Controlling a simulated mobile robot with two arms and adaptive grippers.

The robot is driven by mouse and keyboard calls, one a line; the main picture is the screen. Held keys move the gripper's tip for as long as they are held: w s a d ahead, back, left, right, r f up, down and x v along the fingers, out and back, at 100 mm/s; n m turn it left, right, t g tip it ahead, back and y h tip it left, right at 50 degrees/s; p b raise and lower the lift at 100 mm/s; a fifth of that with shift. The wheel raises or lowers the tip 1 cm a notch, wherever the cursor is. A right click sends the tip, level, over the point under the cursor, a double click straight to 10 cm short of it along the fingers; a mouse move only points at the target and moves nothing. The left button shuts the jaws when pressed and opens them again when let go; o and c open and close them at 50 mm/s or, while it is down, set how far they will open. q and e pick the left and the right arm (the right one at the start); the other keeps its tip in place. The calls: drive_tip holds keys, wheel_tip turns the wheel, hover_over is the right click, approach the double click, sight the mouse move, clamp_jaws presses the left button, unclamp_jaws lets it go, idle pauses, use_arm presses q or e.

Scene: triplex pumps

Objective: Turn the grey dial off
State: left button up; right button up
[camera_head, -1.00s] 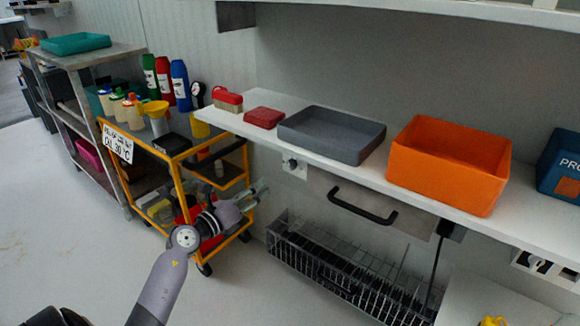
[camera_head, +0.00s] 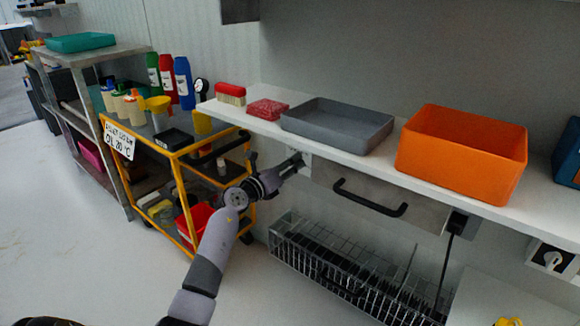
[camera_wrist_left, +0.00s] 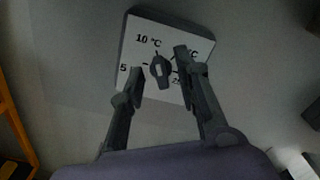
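The grey dial (camera_wrist_left: 160,70) sits on a white plate (camera_wrist_left: 143,27) with temperature marks, "10 °C" at top left and "5" at the left. Its grip bar stands roughly upright in the wrist view. My left gripper (camera_wrist_left: 158,66) is open, with one finger on each side of the dial; I cannot tell whether they touch it. In the head view my left gripper (camera_head: 294,163) reaches the plate (camera_head: 306,158) under the white shelf, and the dial itself is hidden there. My right gripper is not in view.
The white shelf (camera_head: 375,168) above holds a grey tray (camera_head: 340,135) and an orange bin (camera_head: 460,155). A drawer handle (camera_head: 368,204) is to the right, above a wire rack (camera_head: 350,275). A yellow cart (camera_head: 184,200) stands left. Another knob (camera_head: 552,260) is far right.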

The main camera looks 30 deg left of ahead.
use_arm(q)
clamp_jaws()
idle(0.3)
idle(0.3)
